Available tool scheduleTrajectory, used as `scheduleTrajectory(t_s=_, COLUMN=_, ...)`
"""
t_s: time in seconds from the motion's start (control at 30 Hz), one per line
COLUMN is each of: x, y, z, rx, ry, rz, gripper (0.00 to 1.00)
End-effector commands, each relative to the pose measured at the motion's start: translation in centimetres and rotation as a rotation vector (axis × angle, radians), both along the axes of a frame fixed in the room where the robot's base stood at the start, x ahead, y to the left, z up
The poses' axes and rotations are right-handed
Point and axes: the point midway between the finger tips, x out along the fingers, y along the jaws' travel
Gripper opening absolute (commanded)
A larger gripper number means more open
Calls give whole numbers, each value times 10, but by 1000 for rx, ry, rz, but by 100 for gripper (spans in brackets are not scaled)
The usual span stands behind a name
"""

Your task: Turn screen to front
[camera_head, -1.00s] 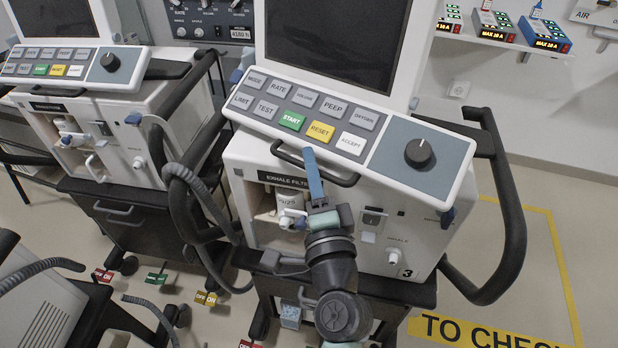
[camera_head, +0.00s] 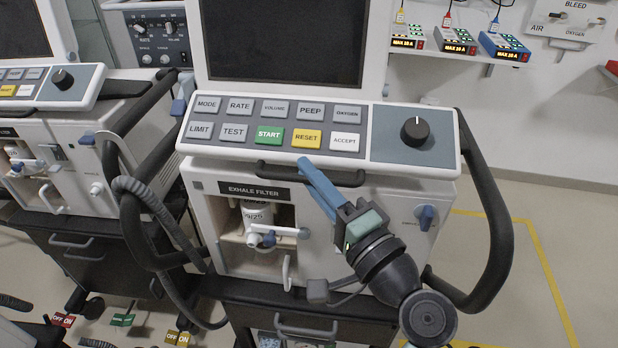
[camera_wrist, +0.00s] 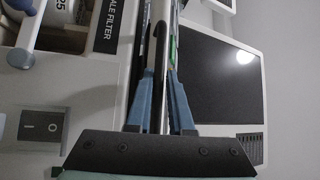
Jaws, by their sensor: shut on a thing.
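The screen (camera_head: 287,40) is a dark display in a white frame, upright on the middle ventilator. Joined below it is a sloping control panel (camera_head: 203,145) with several buttons and a black knob. A black handle (camera_head: 270,170) runs under the panel's front edge. The panel lies roughly parallel to the ventilator's front face. My gripper (camera_head: 308,170) reaches up from the lower right with its blue fingers shut on the handle. In the wrist view, the handle (camera_wrist: 160,40) lies between the fingers, and the screen (camera_wrist: 222,80) shows sideways at right.
The ventilator body (camera_head: 210,225) has an open filter bay with a white filter and a blue knob (camera_head: 427,215). A thick black side rail (camera_head: 495,200) curves down at right. Another ventilator (camera_head: 75,160) stands close at left. Clear floor (camera_head: 480,270) lies at right.

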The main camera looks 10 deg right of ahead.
Motion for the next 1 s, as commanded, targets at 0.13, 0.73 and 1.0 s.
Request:
scheduleTrajectory(t_s=0.13, x=1, y=-3, z=-6, rx=0, ry=12, rz=-10, gripper=39)
scheduleTrajectory(t_s=0.73, x=-38, y=-22, z=-10, rx=1, ry=8, rz=-9, gripper=44)
scheduleTrajectory(t_s=1.0, x=-89, y=-49, z=-19, rx=-1, ry=8, rz=-10, gripper=44)
